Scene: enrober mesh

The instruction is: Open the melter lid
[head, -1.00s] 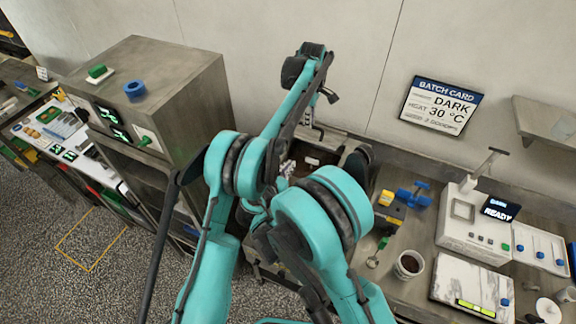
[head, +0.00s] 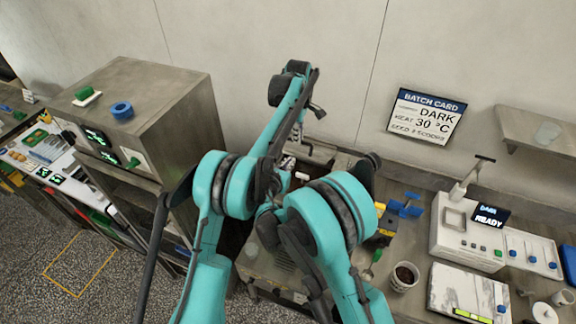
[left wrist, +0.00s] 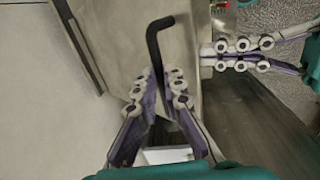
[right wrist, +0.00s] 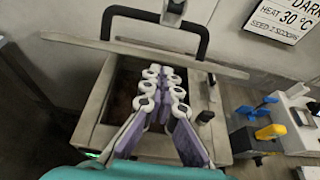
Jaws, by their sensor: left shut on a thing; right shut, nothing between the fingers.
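The melter (right wrist: 97,105) is an open-topped grey box with a dark brown inside. Its lid (right wrist: 75,42) is raised at the back and shows nearly edge-on in the right wrist view, with a black bar handle (right wrist: 200,38) on it. My left gripper (right wrist: 172,10) is shut on this handle near its top; the left wrist view shows the black bar (left wrist: 153,38) between the fingers (left wrist: 160,78). My right gripper (right wrist: 160,72) is shut and empty, over the melter opening and in front of the lid. In the head view my arms hide most of the melter.
A tall steel cabinet (head: 165,95) stands left of the melter. To the right are blue and yellow fittings (head: 405,206), a cup of dark pieces (head: 404,276) and a white machine reading READY (head: 460,235). A wall shelf (head: 545,128) juts out at right.

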